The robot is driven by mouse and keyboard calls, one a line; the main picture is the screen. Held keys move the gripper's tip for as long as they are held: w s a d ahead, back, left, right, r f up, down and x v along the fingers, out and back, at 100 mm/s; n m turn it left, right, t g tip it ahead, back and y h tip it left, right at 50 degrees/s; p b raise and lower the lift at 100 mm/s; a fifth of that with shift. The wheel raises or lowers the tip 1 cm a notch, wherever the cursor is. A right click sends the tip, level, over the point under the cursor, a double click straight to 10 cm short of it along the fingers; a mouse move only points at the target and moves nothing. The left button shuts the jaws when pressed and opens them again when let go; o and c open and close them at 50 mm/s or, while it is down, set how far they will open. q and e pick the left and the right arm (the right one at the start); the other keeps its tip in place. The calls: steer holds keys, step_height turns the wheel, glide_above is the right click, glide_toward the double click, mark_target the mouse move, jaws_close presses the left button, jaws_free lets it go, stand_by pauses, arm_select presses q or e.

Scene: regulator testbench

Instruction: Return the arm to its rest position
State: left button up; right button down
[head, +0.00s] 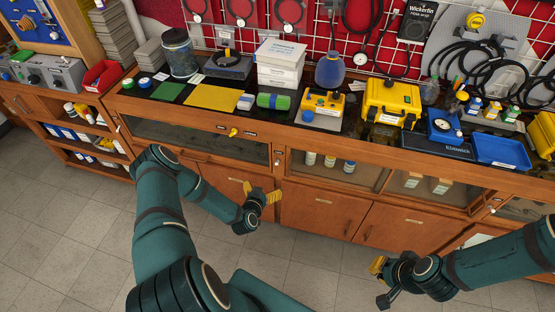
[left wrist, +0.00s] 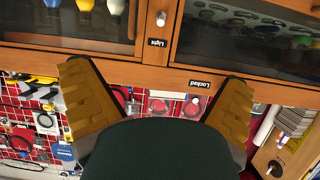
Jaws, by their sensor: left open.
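My left arm (head: 165,230) is dark teal and reaches from the bottom of the head view toward the cabinet fronts. Its gripper (head: 263,197) has yellow fingers spread apart, in front of the lower wooden doors and below the bench top. In the left wrist view the same gripper (left wrist: 158,82) shows two ridged yellow fingers wide apart with nothing between them. My right gripper (head: 380,281) is at the lower right of the head view, in front of the lower cabinets. One yellow finger shows; its jaw opening is unclear.
The wooden bench (head: 240,119) carries a yellow case (head: 391,103), a yellow device (head: 323,108), a blue tray (head: 501,150) and a glass jar (head: 179,52). A yellow key-like item (head: 234,132) sits at the drawer front. Open tiled floor (head: 75,220) lies to the left.

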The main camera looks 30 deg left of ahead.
arm_select(q)
steer(key=b+x, duration=0.5)
steer(key=x, duration=0.5)
steer(key=shift+a+r, duration=0.1)
stand_by(0.4)
steer(key=p+v, duration=0.5)
steer(key=v, duration=0.5)
